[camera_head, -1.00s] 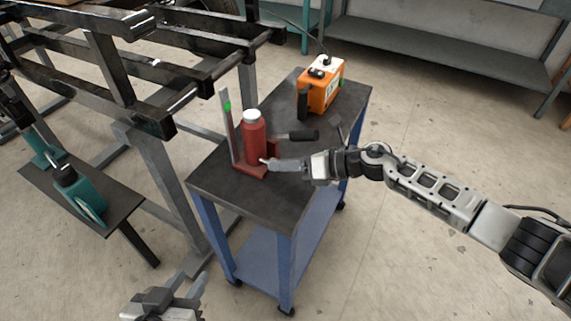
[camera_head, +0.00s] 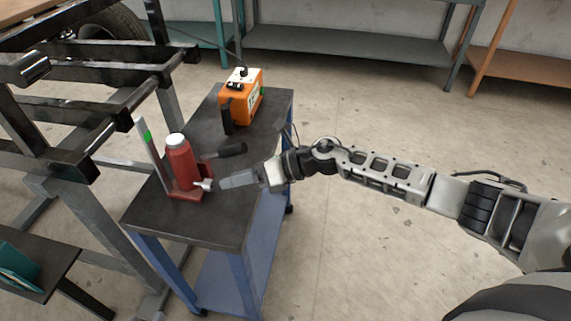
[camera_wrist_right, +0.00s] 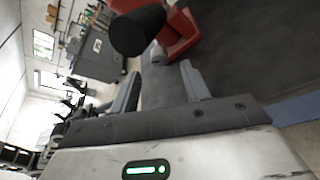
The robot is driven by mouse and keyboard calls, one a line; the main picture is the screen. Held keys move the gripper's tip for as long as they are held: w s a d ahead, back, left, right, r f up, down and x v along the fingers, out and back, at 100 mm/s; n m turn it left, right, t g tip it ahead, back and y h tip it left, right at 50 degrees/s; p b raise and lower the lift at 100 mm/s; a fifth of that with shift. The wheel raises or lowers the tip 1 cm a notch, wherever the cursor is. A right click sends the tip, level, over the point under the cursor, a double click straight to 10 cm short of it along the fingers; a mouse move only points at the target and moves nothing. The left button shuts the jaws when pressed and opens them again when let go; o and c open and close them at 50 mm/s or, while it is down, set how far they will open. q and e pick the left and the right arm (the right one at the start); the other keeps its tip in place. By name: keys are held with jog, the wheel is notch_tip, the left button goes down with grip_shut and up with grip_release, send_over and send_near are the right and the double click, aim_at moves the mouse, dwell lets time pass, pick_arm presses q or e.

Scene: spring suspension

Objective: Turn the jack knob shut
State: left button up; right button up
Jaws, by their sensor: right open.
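The red bottle jack (camera_head: 182,165) with a white cap stands upright on the dark cart top. Its small grey knob (camera_head: 204,184) sticks out low on the side facing my right gripper. My right gripper (camera_head: 220,182) is open and empty, just right of the knob with a small gap. In the right wrist view the knob (camera_wrist_right: 157,53) shows just beyond and roughly between the fingertips (camera_wrist_right: 161,72), apart from them. The jack's black handle grip (camera_head: 232,150) is above the gripper; it looms close in the wrist view (camera_wrist_right: 139,31). My left gripper is out of view.
The cart top (camera_head: 190,228) is bare in front of the jack. An orange device (camera_head: 241,97) stands at the cart's far end. A black steel frame (camera_head: 110,72) is close on the left. A teal object (camera_head: 18,268) lies on a low shelf at lower left.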

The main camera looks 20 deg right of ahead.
pick_arm(q)
jog(key=shift+b, duration=0.4)
pick_arm(e)
jog(key=v, duration=1.1)
jog(key=shift+s+d, duration=0.15)
jog(key=shift+d, duration=0.2)
jog(key=shift+r, duration=0.1)
